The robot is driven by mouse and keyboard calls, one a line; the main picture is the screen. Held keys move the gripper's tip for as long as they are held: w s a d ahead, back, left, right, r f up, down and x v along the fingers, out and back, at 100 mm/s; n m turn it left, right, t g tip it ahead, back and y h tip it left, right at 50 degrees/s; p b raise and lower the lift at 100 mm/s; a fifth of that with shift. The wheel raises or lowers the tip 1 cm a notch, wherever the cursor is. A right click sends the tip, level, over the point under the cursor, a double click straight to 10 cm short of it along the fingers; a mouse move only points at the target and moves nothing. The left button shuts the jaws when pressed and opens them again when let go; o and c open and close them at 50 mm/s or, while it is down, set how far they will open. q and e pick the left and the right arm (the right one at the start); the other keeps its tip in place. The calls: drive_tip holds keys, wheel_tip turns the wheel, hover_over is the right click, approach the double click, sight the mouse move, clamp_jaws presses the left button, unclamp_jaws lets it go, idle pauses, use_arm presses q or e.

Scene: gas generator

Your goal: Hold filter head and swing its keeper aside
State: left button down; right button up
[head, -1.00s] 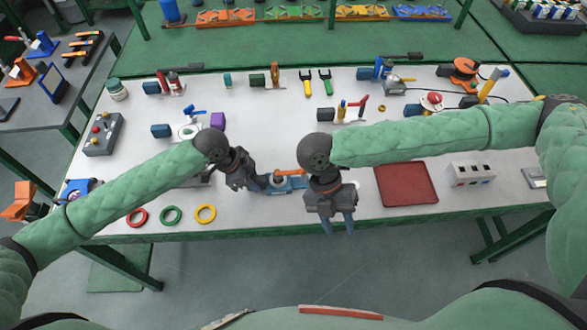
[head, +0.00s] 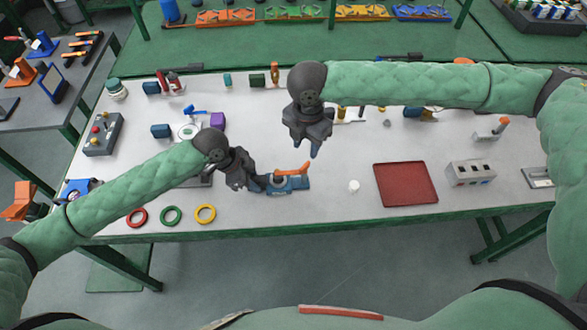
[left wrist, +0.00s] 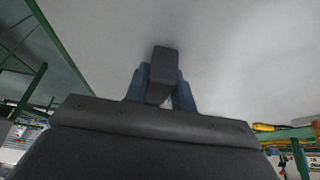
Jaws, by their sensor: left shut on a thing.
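A blue fixture (head: 296,184) with an orange lever (head: 292,168) lies near the table's front edge, left of the red tray. The lever slants up toward the right; I take it for the keeper. My left gripper (head: 262,184) is at the fixture's left end. In the left wrist view its blue fingers are shut on a dark grey block (left wrist: 163,68), which seems to be the filter head. The hold on the fixture is partly hidden in the head view. My right gripper (head: 308,150) hangs behind the fixture, apart from it, fingers spread and empty.
A red tray (head: 406,184) and a grey box (head: 470,172) stand to the right. A small white cylinder (head: 353,186) stands between fixture and tray. Red, green and yellow rings (head: 205,214) lie at front left. Several tools stand along the back.

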sight(305, 165)
drive_tip(key=shift+f, duration=4.25)
clamp_jaws()
